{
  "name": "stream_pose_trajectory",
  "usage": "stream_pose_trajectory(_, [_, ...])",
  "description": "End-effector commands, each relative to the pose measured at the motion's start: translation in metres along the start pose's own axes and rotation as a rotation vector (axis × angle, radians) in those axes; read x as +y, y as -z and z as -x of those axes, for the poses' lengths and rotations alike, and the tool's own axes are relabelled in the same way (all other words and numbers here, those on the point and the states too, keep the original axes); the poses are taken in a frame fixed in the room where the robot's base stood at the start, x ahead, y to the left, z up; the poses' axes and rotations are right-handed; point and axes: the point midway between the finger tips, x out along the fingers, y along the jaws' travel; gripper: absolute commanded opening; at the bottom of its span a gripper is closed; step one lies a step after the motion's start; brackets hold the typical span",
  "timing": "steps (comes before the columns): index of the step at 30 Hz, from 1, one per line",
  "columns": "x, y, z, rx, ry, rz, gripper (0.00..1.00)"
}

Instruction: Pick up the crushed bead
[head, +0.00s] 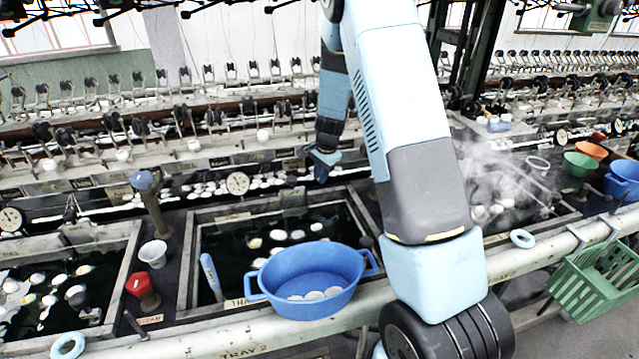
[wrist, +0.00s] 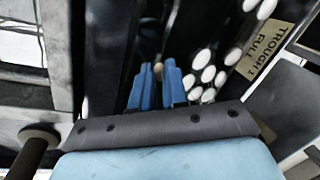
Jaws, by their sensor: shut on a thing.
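My gripper (wrist: 158,76) shows in the wrist view with its two blue fingers close together. A small tan rounded thing (wrist: 158,68), which I take for the crushed bead, is held between the fingertips; its shape is too small to judge. In the head view my gripper (head: 322,168) hangs over the back edge of the middle basin, near the dark trough behind it. The bead cannot be made out there.
A blue tub (head: 318,262) with several pale cocoons stands on the front rim. A red-topped knob (head: 138,284) and white cup (head: 153,253) stand left. Steam rises right.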

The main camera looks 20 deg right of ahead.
Motion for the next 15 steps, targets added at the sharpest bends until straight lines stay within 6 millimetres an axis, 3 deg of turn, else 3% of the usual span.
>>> stream_pose_trajectory(9, [0.033, -0.016, 0.064, 0.0, 0.002, 0.0, 0.07])
stream_pose_trajectory(15, [0.068, -0.029, 0.089, -0.001, 0.0, -0.001, 0.07])
